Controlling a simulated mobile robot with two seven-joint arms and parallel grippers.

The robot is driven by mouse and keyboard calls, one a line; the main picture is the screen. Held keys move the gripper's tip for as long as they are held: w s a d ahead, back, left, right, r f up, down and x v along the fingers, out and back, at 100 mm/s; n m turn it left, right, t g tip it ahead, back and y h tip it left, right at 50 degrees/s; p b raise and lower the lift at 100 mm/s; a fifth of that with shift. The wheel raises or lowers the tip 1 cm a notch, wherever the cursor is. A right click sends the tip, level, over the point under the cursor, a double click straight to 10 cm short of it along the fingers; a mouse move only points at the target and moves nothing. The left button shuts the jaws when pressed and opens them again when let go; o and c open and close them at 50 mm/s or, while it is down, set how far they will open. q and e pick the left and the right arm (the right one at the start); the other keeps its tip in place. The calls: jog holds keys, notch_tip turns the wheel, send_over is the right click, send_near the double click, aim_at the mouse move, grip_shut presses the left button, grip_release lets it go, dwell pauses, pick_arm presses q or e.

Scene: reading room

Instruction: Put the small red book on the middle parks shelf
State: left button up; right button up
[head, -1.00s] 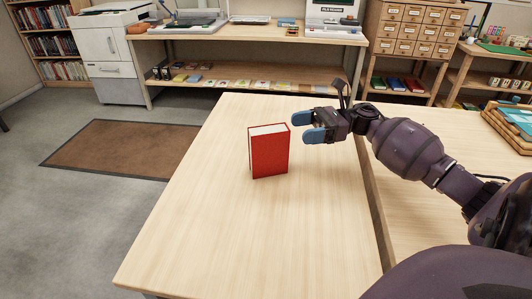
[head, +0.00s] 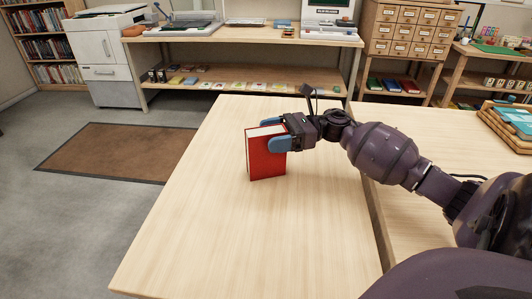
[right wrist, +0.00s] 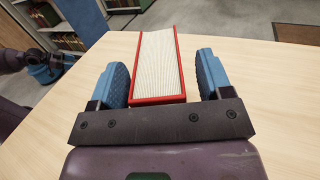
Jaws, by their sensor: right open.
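The small red book (head: 266,160) stands upright on the light wooden table (head: 190,235), with its white page edges on top. My right gripper (head: 274,133) is at the book's upper right part, with one blue finger on the near side and one on the far side. In the right wrist view the book (right wrist: 159,70) lies between the two open fingers (right wrist: 162,78), with a gap on each side. The parks shelf cannot be made out in these views. In the right wrist view, part of another arm with a blue gripper tip shows at upper left.
The table's left part is clear. Behind it stands a wooden bench (head: 250,36) with a lower shelf of cards. A card-drawer cabinet (head: 408,32) is at the back right, and a wooden tray (head: 510,128) lies at the right. A brown mat (head: 120,150) is on the floor.

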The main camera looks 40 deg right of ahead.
jog(key=shift+c, duration=0.4)
grip_shut()
